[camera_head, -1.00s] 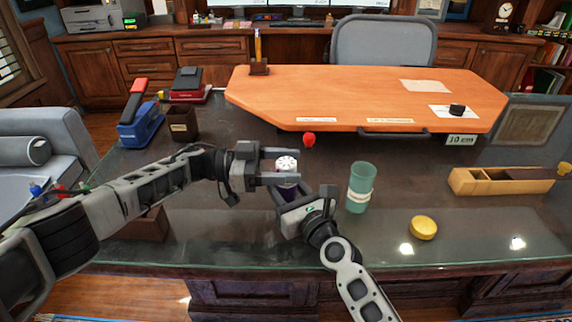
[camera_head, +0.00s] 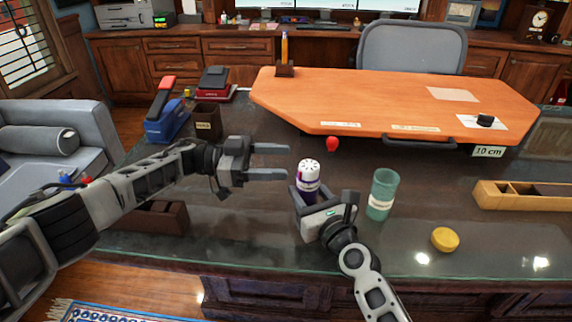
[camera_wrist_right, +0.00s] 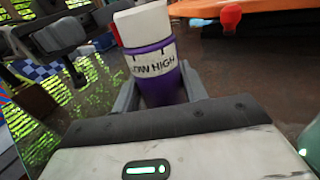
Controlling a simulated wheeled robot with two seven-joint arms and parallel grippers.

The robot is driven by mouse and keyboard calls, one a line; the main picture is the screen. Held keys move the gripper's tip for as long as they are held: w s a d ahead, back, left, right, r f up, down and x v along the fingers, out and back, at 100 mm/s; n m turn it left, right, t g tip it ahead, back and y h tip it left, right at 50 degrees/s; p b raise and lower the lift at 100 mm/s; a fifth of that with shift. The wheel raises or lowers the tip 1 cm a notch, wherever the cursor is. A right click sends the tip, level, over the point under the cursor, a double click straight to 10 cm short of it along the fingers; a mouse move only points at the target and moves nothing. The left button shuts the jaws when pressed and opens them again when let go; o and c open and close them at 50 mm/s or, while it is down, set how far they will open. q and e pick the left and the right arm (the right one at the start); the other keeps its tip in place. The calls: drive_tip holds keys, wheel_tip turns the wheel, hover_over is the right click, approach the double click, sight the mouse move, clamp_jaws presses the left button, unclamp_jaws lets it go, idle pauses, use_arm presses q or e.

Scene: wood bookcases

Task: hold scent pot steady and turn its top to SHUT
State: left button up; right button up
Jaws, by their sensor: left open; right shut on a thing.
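The scent pot (camera_head: 308,180) stands upright on the dark glass-topped desk, with a white top (camera_head: 308,168) that has dark holes and a purple body. My right gripper (camera_head: 309,197) is shut on its lower body. In the right wrist view the scent pot (camera_wrist_right: 155,62) sits between my right fingers, and the words "LOW" and "HIGH" show on its white band; I see no "SHUT" mark.
A green cup (camera_head: 382,190) stands close right of my right gripper. A red knob-like thing (camera_head: 332,144) is behind the pot, before the orange board (camera_head: 390,100). A wooden tray (camera_head: 515,197) is at the right.

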use_arm(q)
drive_tip(key=w+d+r+n+t+h, duration=0.1)
drive_tip(key=d+r+n+t+h, duration=0.2)
drive_tip(key=t, duration=0.4)
drive_tip(key=n+t+y, duration=0.7)
drive_tip(key=n+y, duration=0.1)
drive_tip(key=y, duration=0.2)
approach(315, 165)
drive_tip(key=x, duration=0.7)
drive_tip(key=f+x, duration=0.1)
drive_tip(key=x, duration=0.3)
drive_tip(key=shift+w+a, duration=0.3)
